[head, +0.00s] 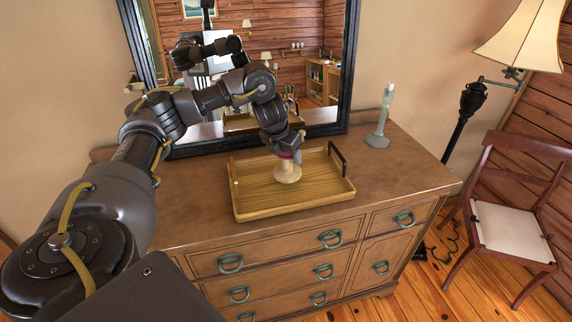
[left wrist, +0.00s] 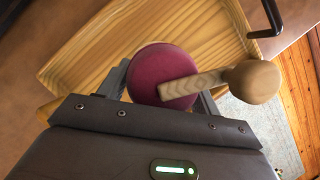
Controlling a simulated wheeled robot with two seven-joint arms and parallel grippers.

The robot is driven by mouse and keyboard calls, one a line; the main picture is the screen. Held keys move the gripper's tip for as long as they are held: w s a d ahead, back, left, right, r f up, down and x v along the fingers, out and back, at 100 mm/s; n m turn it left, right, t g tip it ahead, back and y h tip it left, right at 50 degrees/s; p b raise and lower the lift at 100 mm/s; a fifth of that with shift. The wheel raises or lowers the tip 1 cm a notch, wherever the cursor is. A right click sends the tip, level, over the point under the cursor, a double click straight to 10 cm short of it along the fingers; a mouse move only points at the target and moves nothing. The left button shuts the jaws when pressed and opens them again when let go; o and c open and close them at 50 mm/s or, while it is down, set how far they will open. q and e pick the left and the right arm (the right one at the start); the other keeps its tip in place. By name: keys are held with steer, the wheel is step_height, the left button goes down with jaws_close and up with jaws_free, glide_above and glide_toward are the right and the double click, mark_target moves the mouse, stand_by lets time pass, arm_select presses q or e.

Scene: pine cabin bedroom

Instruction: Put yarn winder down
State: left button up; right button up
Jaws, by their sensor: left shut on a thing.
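The yarn winder (head: 287,173) has a pale wooden base, a dark red top and a wooden crank arm with a round knob. My left gripper (head: 287,152) is shut on it from above, near the red part. In the left wrist view the red disc (left wrist: 147,68) sits between the fingers, with the crank arm pointing right. The winder is upright inside the wooden tray (head: 240,205). Its base is at or just above the tray floor; I cannot tell if it touches. My right gripper is not directly in view.
The tray with dark handles stands on a brown wooden dresser (head: 400,170). A pale green candlestick-like object (head: 378,125) stands to the right. A dark-framed mirror (head: 348,60) leans behind. A floor lamp (head: 470,105) and chair (head: 510,230) are at the right. The tray otherwise looks empty.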

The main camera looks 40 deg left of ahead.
mark_target(286, 162)
arm_select(q)
steer(key=shift+w+a+f+b, duration=0.1)
steer(key=shift+f+b, duration=0.05)
steer(key=shift+f, duration=0.8)
steer(key=shift+w+a+f+b, duration=0.1)
steer(key=shift+f+b, duration=0.05)
steer(key=shift+f, duration=0.75)
steer(key=shift+d, duration=0.15)
steer(key=o, duration=0.9)
steer(key=shift+c, duration=0.2)
steer(key=shift+s+r, duration=0.1)
steer(key=shift+r, duration=0.35)
steer(key=p+v, duration=0.3)
steer(key=v, duration=0.8)
